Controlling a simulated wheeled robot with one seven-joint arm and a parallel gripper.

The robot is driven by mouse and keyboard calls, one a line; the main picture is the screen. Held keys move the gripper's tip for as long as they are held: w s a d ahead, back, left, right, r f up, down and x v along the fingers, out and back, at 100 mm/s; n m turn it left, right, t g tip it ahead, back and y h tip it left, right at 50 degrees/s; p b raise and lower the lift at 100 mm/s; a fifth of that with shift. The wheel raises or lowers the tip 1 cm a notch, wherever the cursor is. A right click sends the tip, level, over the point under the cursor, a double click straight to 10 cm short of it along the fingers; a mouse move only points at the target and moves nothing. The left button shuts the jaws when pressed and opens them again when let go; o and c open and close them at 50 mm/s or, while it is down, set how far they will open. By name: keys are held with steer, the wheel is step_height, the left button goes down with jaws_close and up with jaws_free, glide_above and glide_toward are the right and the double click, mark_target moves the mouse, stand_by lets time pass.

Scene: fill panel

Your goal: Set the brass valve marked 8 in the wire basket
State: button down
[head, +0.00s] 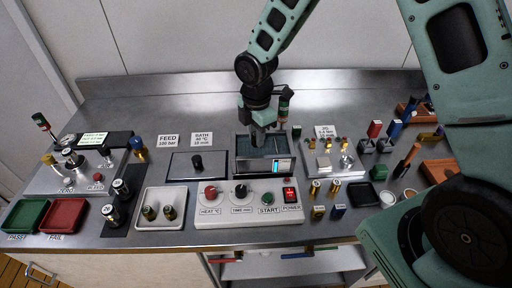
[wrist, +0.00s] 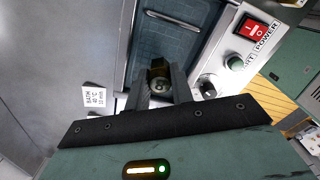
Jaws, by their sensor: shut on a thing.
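My gripper (head: 259,138) is over the open bath in the head view. In the wrist view its two fingers (wrist: 162,90) are shut on a brass valve (wrist: 159,75), seen end-on with a dark round end. The number on it cannot be read. The held valve is mostly hidden in the head view. Below it is the bath (head: 238,170) with blue-grey water. A mesh area, apparently the wire basket (wrist: 150,45), lies in the bath, with a bare wire handle (wrist: 172,19) near it. Whether the valve touches the basket cannot be told.
The control box (head: 235,211) with knobs and a red power switch (wrist: 254,28) stands in front of the bath. A dark lid (head: 185,168) with a black knob lies left. A tray (head: 147,221) holds two valves. A fixture plate (head: 345,172) stands right.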

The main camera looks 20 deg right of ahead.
steer(key=shift+f+p, duration=0.6)
steer(key=shift+f, duration=2.25)
steer(key=shift+f, duration=0.15)
steer(key=c, duration=1.5)
jaws_free()
step_height(320, 180, up, 12)
steer(key=shift+b, duration=1.05)
steer(key=s+a+r+m, duration=0.2)
steer(key=s+r+m, duration=0.1)
steer(key=s, duration=0.6)
steer(key=s+a+r+m, duration=0.2)
steer(key=s+m, duration=0.3)
steer(key=s, duration=0.4)
steer(key=s+a+r+m, duration=0.2)
steer(key=s+r+m, duration=0.1)
steer(key=s, duration=0.5)
steer(key=shift+s+a+r+m+y, duration=0.15)
steer(key=shift+s+r+m+y, duration=0.2)
steer(key=shift+m, duration=0.45)
